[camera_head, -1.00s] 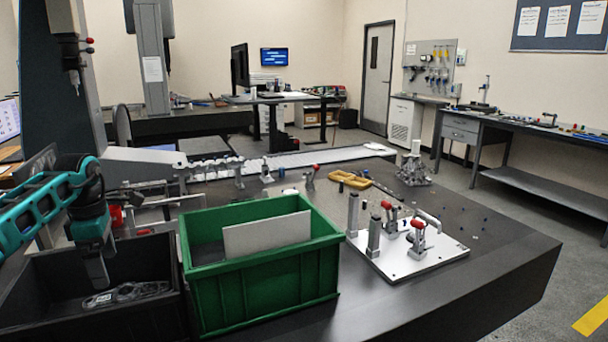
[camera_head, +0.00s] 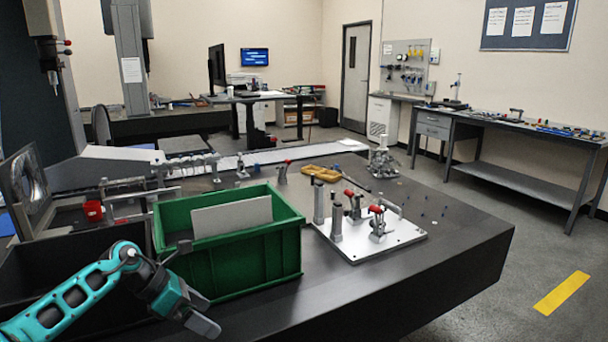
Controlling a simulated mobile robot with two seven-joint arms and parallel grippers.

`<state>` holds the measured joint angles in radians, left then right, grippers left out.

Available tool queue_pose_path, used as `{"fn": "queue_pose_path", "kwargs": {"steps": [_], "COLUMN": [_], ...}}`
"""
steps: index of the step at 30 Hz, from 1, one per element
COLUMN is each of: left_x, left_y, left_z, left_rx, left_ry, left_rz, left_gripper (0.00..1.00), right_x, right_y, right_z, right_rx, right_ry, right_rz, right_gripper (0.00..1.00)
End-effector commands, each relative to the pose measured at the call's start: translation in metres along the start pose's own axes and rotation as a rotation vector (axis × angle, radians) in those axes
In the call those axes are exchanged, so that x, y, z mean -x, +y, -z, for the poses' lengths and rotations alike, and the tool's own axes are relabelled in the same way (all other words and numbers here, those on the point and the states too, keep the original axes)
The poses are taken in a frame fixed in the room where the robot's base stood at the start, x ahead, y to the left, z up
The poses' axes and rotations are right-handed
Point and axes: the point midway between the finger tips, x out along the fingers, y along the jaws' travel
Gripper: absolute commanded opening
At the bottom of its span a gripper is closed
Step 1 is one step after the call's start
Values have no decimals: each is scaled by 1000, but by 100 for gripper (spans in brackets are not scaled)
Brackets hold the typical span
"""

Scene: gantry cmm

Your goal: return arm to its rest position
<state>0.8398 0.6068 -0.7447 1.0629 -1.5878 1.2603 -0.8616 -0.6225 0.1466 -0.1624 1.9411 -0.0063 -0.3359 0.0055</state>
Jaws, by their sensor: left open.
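My left arm comes in from the lower left. Its gripper (camera_head: 203,316) is open and empty, low in front of the green bin (camera_head: 255,262) and the black bin (camera_head: 75,242), near the table's front edge. The arm hides part of the black bin, and I cannot see what lies inside it. The green bin has a light grey divider plate (camera_head: 232,216) standing in it. My right gripper does not show.
A white fixture plate (camera_head: 375,243) with posts and red-tipped clamps stands right of the green bin. A yellow tray (camera_head: 321,173) lies behind it. The dark table's right end (camera_head: 455,232) is mostly clear. Open floor (camera_head: 500,265) lies beyond.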

Motion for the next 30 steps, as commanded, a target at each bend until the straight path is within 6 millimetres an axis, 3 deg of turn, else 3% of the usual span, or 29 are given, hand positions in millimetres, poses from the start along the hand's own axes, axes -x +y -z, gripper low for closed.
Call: {"fn": "queue_pose_path", "kwargs": {"steps": [1,3,6,10,14,17,20,27,28,30], "left_x": [-30,-55,-76,-84,-82,-80,-80,-89,-90,-92], "left_y": [-26,-56,-91,-121,-133,-136,-139,-172,-178,-190], "left_z": [-9,-25,-42,-52,-41,-16,23,135,146,168], "left_rx": [73,201,428,788,1208,1561,1931,2774,-2734,-2636], "left_ry": [-113,-274,-488,-733,-940,-1069,-1173,-1310,1261,1159], "left_rz": [62,134,238,369,483,553,607,647,-618,-558], "left_gripper": [100,100,100,100,100,100,100,100,100,100], "right_x": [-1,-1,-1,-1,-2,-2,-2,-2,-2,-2], "right_y": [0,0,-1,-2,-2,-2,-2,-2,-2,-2], "right_z": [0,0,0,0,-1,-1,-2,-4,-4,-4], "right_rx": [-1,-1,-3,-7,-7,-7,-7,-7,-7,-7], "right_ry": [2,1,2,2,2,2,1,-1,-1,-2], "right_rz": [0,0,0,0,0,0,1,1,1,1], "right_gripper": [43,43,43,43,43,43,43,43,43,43]}}
